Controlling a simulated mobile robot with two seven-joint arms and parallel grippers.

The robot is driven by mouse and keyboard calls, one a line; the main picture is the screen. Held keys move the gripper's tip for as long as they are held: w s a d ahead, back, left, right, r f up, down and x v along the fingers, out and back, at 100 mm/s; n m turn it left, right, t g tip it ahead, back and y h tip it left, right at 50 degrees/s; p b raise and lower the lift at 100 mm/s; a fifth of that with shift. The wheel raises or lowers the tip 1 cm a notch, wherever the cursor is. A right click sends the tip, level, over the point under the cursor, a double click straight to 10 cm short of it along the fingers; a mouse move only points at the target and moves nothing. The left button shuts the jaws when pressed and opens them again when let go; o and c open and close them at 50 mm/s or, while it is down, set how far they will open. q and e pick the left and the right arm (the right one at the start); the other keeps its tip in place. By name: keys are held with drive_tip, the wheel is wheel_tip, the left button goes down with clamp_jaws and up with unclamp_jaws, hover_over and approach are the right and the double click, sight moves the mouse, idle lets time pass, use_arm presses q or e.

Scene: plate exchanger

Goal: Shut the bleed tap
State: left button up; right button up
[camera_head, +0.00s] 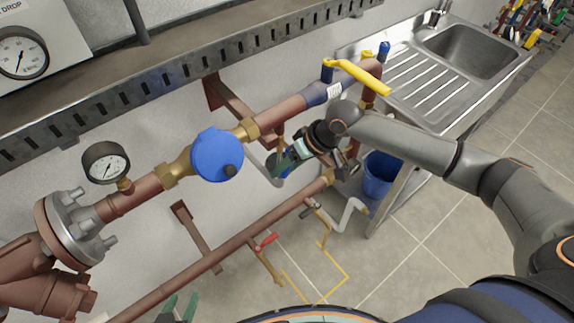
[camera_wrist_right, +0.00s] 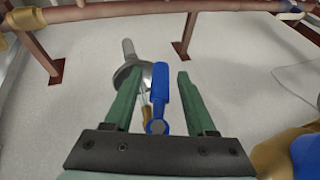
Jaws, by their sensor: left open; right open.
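A small tap with a blue lever (camera_wrist_right: 160,88) shows in the right wrist view. The lever lies between the two green fingers of my right gripper (camera_wrist_right: 157,92), which is open around it; I cannot tell whether a finger touches it. A bit of brass (camera_wrist_right: 147,113) shows beside the lever; the rest of the tap is largely hidden. In the head view my right gripper (camera_head: 285,161) is below the copper pipe, right of the blue round housing (camera_head: 217,155). My left gripper (camera_head: 178,308) is open and empty at the bottom edge, with only its fingertips in view.
A grey funnel-like part (camera_wrist_right: 130,72) stands just behind the blue lever. A yellow lever (camera_head: 355,75) and another blue handle (camera_head: 384,52) sit upper right. A red-lever tap (camera_head: 267,241) is on the lower pipe. A blue bucket (camera_head: 380,175) stands below the sink (camera_head: 470,50).

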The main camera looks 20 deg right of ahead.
clamp_jaws()
idle(0.5)
idle(1.0)
